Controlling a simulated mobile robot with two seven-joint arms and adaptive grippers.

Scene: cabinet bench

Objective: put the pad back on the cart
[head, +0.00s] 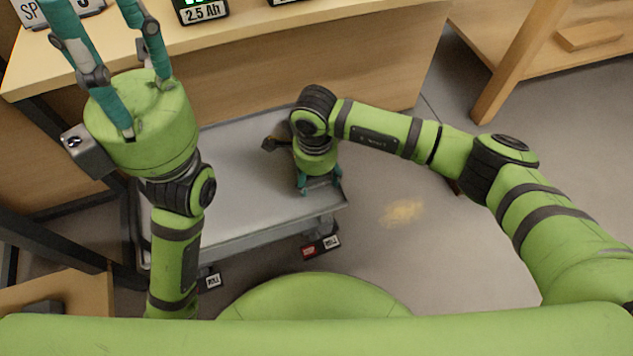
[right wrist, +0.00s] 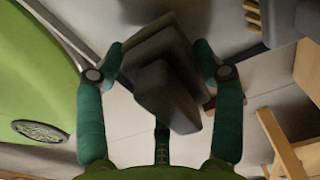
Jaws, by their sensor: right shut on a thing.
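The cart (head: 235,185) is a low grey flat-topped platform in front of the bench. My right gripper (head: 320,186) points down at the cart's right edge, near its front corner. In the right wrist view, its teal fingers (right wrist: 160,78) are shut on a dark grey stepped block (right wrist: 165,90), which I take to be the pad. The pad is hidden below the gripper in the head view, so I cannot tell whether it touches the cart. My left gripper (head: 122,62) is raised over the bench's left side, its fingers spread and empty.
The wooden bench (head: 300,45) stands behind the cart, with a dark box marked 2.5 Ah (head: 203,10) and a white card (head: 30,12) on top. Red and black labels (head: 321,246) are low by the cart. A wooden shelf unit (head: 510,60) stands right. Floor right of the cart is clear.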

